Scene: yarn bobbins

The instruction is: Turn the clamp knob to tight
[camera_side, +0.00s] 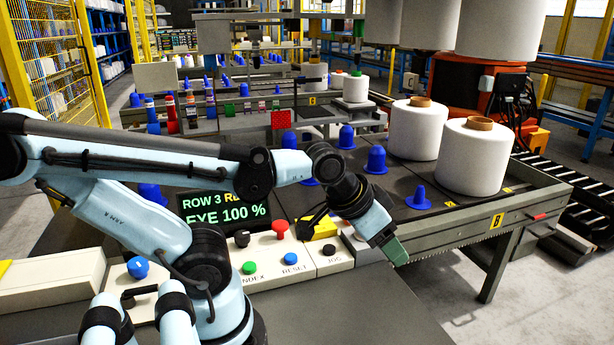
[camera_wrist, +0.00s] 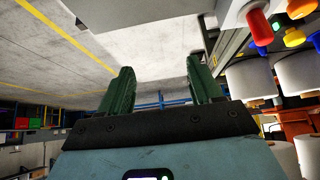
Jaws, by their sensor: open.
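In the side view, my gripper (camera_side: 396,250) is at the right end of the control panel (camera_side: 336,262), angled down to the right, with green fingers. The wrist view shows its two fingers (camera_wrist: 160,85) wide apart with nothing between them.
A red mushroom button (camera_side: 280,228), a green button (camera_side: 249,267) and a blue button (camera_side: 291,258) stand on the panel. Behind it, large white bobbins (camera_side: 472,158) and blue cones (camera_side: 376,160) stand on a dark table. Open floor lies to the right front.

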